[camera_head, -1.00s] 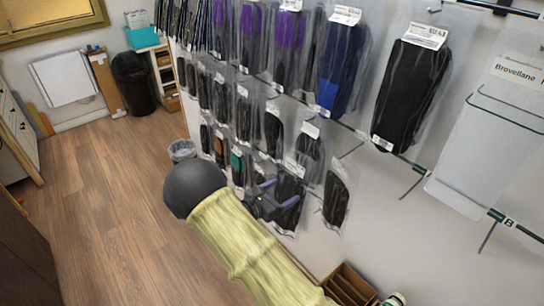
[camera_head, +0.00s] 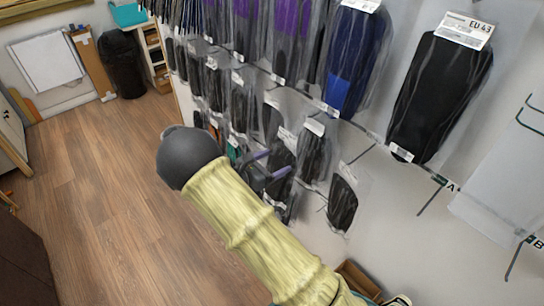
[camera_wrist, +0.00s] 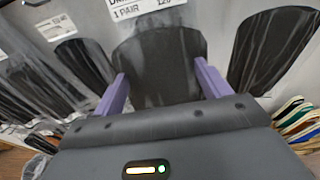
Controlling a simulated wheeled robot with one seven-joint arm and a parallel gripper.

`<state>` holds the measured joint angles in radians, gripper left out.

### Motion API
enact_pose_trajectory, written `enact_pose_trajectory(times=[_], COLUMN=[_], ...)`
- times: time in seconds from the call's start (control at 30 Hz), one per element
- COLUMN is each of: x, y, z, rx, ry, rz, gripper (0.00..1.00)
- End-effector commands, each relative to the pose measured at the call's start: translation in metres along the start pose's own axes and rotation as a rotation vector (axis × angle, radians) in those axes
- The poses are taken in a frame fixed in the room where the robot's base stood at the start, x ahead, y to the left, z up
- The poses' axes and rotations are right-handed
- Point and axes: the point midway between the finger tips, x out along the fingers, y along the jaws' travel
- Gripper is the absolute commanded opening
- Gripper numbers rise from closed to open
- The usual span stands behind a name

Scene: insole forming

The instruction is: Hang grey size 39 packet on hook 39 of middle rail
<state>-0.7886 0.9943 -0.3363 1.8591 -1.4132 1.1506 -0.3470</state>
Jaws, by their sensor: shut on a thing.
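My gripper (camera_head: 268,166) has two purple fingers and is close to the lower wall packets at the centre of the head view. In the wrist view, the fingers of my gripper (camera_wrist: 162,88) are shut on a clear packet with a dark grey insole (camera_wrist: 160,62). Its white label reads "1 PAIR", but its size is cut off at the top edge. The held packet (camera_head: 284,152) seems to be partly hidden behind my gripper in the head view. Hook numbers on the middle rail are too small to read, and hook 39 cannot be picked out.
Neighbouring dark insole packets hang close on the left (camera_wrist: 84,64) and right (camera_wrist: 272,48) in the wrist view. A large black packet marked EU 43 (camera_head: 440,95) and a blue packet (camera_head: 355,60) hang above right. The wooden floor (camera_head: 110,190) at left is clear.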

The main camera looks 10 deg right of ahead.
Motion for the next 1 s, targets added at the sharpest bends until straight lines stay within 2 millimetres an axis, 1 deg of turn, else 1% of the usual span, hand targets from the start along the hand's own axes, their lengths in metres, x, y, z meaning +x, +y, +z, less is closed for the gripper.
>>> enact_pose_trajectory(times=[0.47,1.0], x=[0.002,0.026], y=[0.000,0.000], z=[0.000,0.001], rx=[0.000,0.001], ry=[0.000,0.001], rz=[-0.001,-0.001], gripper=[0.39,0.39])
